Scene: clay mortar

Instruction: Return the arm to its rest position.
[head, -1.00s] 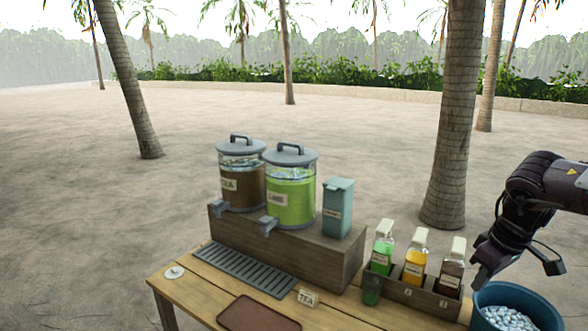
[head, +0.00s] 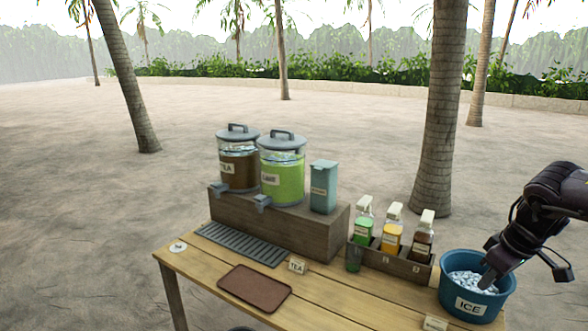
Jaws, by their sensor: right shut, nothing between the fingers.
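My right arm comes in from the right edge, bent, with its dark gripper (head: 488,281) pointing down at the right end of the table. The gripper is shut and empty. Its tip overlaps the ice in the blue ice bucket (head: 470,303); I cannot tell whether it is above the ice or touching it. My left gripper is not in view.
The wooden table (head: 330,297) bears a riser (head: 270,228) with tea and lime dispensers and a teal box (head: 323,187). A bottle rack (head: 392,262) stands left of the bucket. A brown tray (head: 254,288) lies in front.

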